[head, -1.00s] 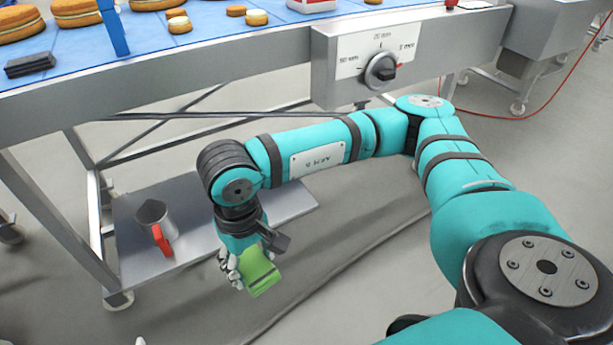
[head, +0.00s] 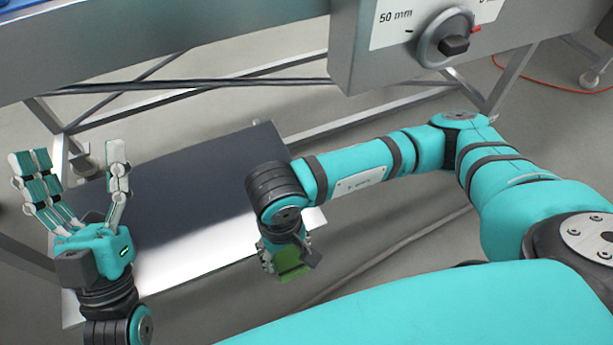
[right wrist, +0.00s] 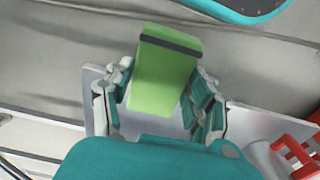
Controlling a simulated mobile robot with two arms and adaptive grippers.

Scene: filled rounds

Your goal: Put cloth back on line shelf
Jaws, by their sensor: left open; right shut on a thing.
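The folded green cloth (right wrist: 165,70), with a dark stripe near its far end, is in my right gripper (right wrist: 161,72). In the head view the cloth (head: 290,258) shows only in part below the wrist of my right gripper (head: 283,262); the fingers are mostly hidden. My left gripper (head: 75,155) is open and empty, fingers pointing up, in front of the shelf's left end.
The line's grey frame (head: 180,50) crosses above the shelf, with a dial box (head: 345,40) at the upper right. In the right wrist view a red handle (right wrist: 297,150) on a grey vessel shows at the lower right. Much of the shelf looks clear.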

